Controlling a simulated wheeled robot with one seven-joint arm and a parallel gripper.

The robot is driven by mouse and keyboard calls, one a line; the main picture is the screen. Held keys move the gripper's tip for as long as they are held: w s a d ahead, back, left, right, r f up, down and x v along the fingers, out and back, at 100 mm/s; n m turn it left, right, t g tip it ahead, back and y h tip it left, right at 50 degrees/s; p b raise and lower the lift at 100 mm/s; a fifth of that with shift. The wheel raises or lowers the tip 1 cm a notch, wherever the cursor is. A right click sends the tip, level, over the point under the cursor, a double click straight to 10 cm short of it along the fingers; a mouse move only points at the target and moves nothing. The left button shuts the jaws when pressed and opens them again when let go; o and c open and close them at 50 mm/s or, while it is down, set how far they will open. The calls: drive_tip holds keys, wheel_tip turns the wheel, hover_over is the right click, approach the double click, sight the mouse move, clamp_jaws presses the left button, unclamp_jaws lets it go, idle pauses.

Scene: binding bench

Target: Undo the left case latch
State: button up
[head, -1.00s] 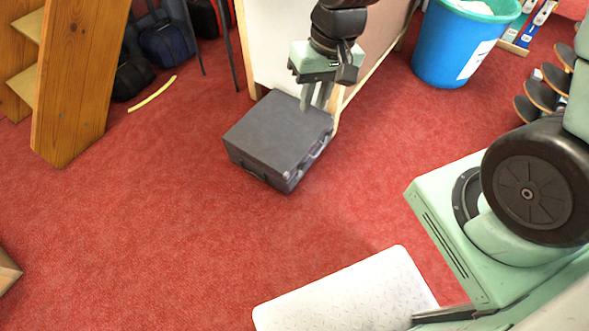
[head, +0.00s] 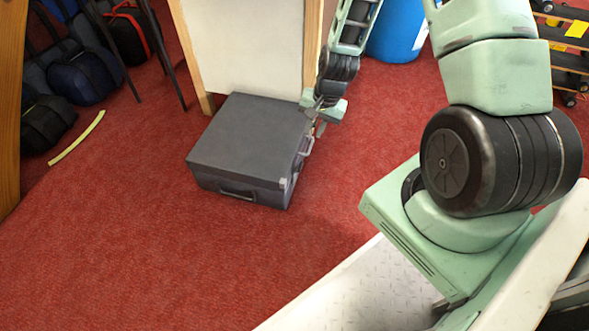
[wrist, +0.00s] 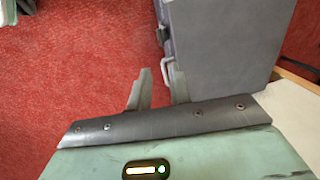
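The dark grey case (head: 245,140) lies flat and shut on the red carpet in the head view. Its right side carries pale metal fittings, among them a handle-like loop (head: 306,146). In the wrist view the case (wrist: 225,40) stands at the upper middle, with a pale fitting (wrist: 162,62) on its left edge. I cannot tell which fitting is the left latch. My gripper (head: 316,128) is beside the far end of the case's right side. In the wrist view its fingers (wrist: 159,75) are apart with nothing between them, close to the fitting; contact is unclear.
A white panel with wooden posts (head: 240,45) stands right behind the case. A blue bin (head: 398,30) is at the back. Bags (head: 80,70) and a yellow strip (head: 77,139) lie to the left. The carpet in front of the case is clear.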

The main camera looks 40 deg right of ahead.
sight(300, 167)
drive_tip(key=w+f+b, duration=0.1)
drive_tip(key=f+b, duration=0.2)
drive_tip(key=f, duration=0.2)
drive_tip(key=a+f+b, duration=0.1)
drive_tip(key=f+b, duration=0.1)
drive_tip(key=f, duration=0.4)
drive_tip(key=w+a+f+b, duration=0.1)
drive_tip(key=f+b, duration=0.2)
drive_tip(key=f, duration=0.3)
drive_tip(key=shift+w+b, duration=0.3)
drive_tip(key=shift+r, duration=0.1)
clamp_jaws()
